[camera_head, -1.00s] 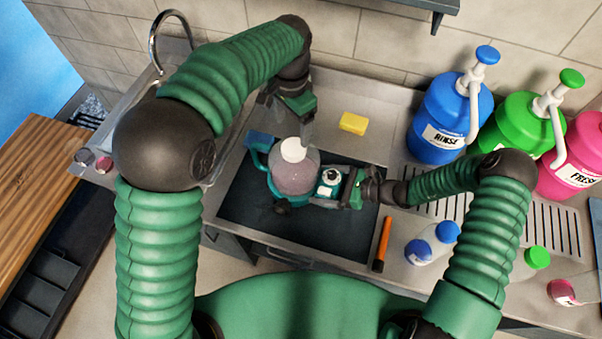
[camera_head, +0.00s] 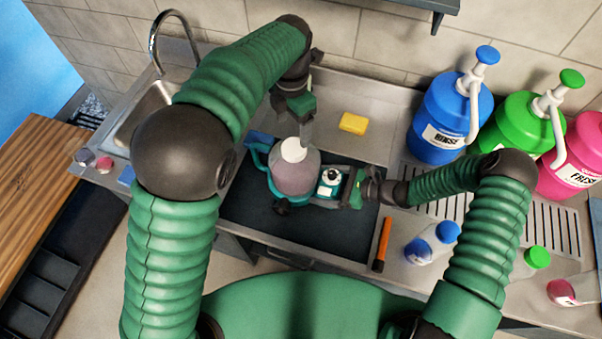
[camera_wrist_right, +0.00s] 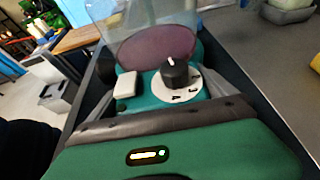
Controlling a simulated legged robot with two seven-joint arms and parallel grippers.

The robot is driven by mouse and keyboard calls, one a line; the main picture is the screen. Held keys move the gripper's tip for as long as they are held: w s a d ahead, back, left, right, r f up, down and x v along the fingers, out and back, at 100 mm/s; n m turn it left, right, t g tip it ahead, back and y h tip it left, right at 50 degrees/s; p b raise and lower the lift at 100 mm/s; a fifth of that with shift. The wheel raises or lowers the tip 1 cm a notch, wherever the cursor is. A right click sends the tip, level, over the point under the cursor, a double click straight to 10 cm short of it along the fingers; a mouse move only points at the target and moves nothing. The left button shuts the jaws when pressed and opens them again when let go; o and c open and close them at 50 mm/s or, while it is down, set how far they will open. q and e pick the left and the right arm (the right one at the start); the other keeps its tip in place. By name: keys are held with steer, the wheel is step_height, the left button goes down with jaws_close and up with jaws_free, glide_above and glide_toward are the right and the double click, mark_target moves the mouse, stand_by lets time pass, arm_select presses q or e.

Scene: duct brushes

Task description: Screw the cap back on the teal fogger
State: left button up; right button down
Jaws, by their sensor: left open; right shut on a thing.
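The teal fogger (camera_head: 275,186) stands on the dark mat, with a clear tank (camera_head: 294,178) holding purplish liquid. The white cap (camera_head: 293,150) sits at the top of the tank; how tightly it is seated cannot be told. My left gripper (camera_head: 303,138) is open, pointing down at the cap, with a finger close beside its right side; contact is unclear. My right gripper (camera_head: 342,188) is shut on the fogger's right end. In the right wrist view, the fogger (camera_wrist_right: 150,97) shows a black dial, a white button and part of the tank.
A yellow sponge (camera_head: 353,123) lies behind the mat (camera_head: 320,230). An orange-handled tool (camera_head: 382,243) and a blue-capped bottle (camera_head: 432,243) lie to the right. Large pump jugs, including a blue one (camera_head: 447,120), stand at the back right. A sink (camera_head: 150,112) is at left.

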mark_target(294, 147)
arm_select(q)
steer(key=n, duration=0.2)
steer(key=shift+n, duration=0.3)
step_height(294, 147, down, 8)
stand_by(0.5)
